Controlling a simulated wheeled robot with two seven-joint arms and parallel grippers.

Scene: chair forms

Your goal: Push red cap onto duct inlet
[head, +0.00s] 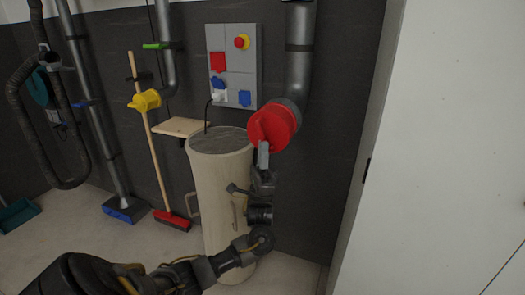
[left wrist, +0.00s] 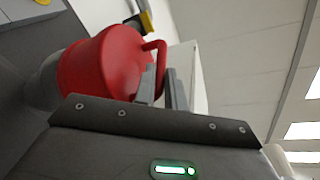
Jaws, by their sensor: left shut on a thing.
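The red cap (head: 270,128) sits at the end of the grey duct (head: 299,55) that comes down the dark wall. It covers the duct's mouth; how far it is pushed on, I cannot tell. My left gripper (head: 263,150) reaches up to the cap from below and is shut on its handle. In the left wrist view the red cap (left wrist: 100,65) has a loop handle (left wrist: 158,52), and the gripper fingers (left wrist: 165,88) are at that loop. The grey duct end (left wrist: 42,85) shows behind the cap. My right gripper is not in view.
A tall beige bin (head: 222,185) stands right beside my left arm, below the cap. A socket panel (head: 234,65) is on the wall above it. A white door (head: 440,150) bounds the right side.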

